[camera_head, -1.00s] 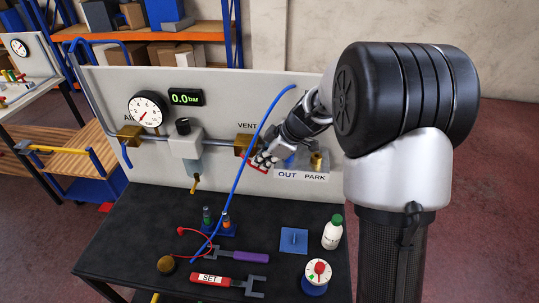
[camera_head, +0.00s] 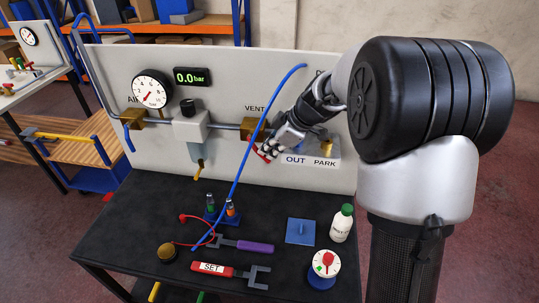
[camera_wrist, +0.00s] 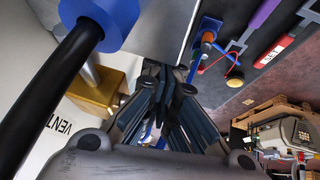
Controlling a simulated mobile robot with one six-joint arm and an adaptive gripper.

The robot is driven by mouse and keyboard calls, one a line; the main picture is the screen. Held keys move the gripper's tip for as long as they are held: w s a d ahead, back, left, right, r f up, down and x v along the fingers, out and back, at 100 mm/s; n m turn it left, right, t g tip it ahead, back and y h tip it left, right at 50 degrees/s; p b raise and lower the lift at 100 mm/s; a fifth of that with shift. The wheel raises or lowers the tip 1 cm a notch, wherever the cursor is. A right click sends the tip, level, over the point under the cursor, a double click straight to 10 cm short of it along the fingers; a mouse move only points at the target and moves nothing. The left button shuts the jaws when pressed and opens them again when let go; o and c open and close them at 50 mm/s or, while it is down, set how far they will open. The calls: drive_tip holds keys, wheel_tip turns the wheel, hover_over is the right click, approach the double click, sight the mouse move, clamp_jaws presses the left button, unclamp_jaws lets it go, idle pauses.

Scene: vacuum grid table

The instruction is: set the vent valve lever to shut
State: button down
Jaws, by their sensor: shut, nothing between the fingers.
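The vent valve is a brass block (camera_head: 251,127) on the pipe across the upright panel, below the VENT label (camera_head: 255,108). Its red lever (camera_head: 263,156) shows below and slightly right of the block, partly hidden by my fingers. My gripper (camera_head: 266,150) is shut and empty, right at the lever. I cannot tell whether it touches it. In the wrist view the brass block (camera_wrist: 97,92) is left of my shut fingers (camera_wrist: 172,100); the red lever cannot be made out there.
A blue hose (camera_head: 250,150) hangs across the panel close to my gripper. The OUT and PARK plate (camera_head: 310,160) is just to the right.

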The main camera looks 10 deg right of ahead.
idle(0.4)
drive_tip(key=v, duration=1.1)
drive_tip(key=w+a+f+m+h+p, duration=0.1)
drive_tip(key=f+m+p, duration=0.2)
drive_tip(key=m, duration=0.3)
drive_tip(key=w+a+f+m+h+p, duration=0.1)
drive_tip(key=w+f+m+p, duration=0.1)
drive_tip(key=m+p, duration=0.3)
drive_tip(key=w+a+f+m+t+h+p, duration=0.1)
drive_tip(key=f+m+p, duration=0.3)
drive_tip(key=m, duration=0.3)
drive_tip(key=shift+w+a+h+p, duration=0.4)
drive_tip(key=shift+p, duration=0.15)
